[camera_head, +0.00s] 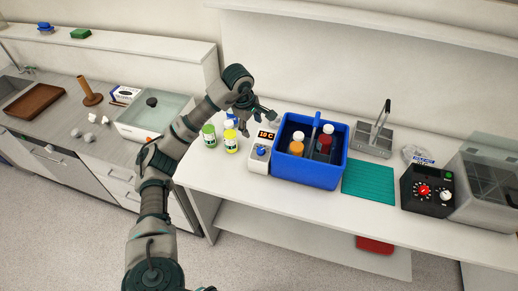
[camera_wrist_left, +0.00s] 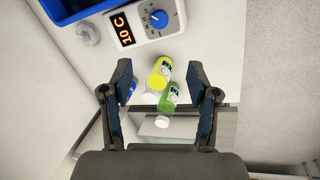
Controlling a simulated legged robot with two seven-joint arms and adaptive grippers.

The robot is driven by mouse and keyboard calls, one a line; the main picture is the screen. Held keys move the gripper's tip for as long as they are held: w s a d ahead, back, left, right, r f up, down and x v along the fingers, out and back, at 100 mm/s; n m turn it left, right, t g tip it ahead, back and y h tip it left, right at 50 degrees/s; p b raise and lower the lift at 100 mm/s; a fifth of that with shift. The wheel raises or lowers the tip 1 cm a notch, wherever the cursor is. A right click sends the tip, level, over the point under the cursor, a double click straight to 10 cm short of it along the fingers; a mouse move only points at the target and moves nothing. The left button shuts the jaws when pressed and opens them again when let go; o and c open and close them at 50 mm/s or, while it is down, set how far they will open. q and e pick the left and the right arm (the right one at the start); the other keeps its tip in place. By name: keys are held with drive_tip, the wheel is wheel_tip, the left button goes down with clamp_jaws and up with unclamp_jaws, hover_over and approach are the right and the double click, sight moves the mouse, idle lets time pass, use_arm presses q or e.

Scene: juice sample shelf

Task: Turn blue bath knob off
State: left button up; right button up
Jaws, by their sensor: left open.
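The blue bath (camera_head: 343,172) is a blue tub holding several capped bottles on the white counter. On its left side is a white control unit (camera_head: 257,167) with a blue knob (camera_head: 261,151) and an orange-lit display (camera_head: 266,134) reading 10 C. In the left wrist view the knob (camera_wrist_left: 156,18) and display (camera_wrist_left: 122,28) show at the top, beyond the fingertips. My left gripper (camera_head: 258,118) is above the counter, behind and above the control unit, apart from the knob. In the wrist view its fingers (camera_wrist_left: 160,75) are spread, with nothing held. My right gripper is not in view.
Yellow-labelled (camera_head: 231,141) and green-labelled (camera_head: 209,136) bottles stand left of the control unit, near my left arm. A teal mat (camera_head: 369,181) and a black device with a red dial (camera_head: 427,190) are to the right. The counter's front strip is clear.

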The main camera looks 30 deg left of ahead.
sight(260, 150)
use_arm(q)
drive_tip(key=x, duration=1.1)
drive_tip(key=p+x, duration=0.1)
drive_tip(key=x, duration=0.4)
drive_tip(key=shift+w+d+f, duration=0.1)
drive_tip(key=shift+d+f, duration=0.15)
clamp_jaws()
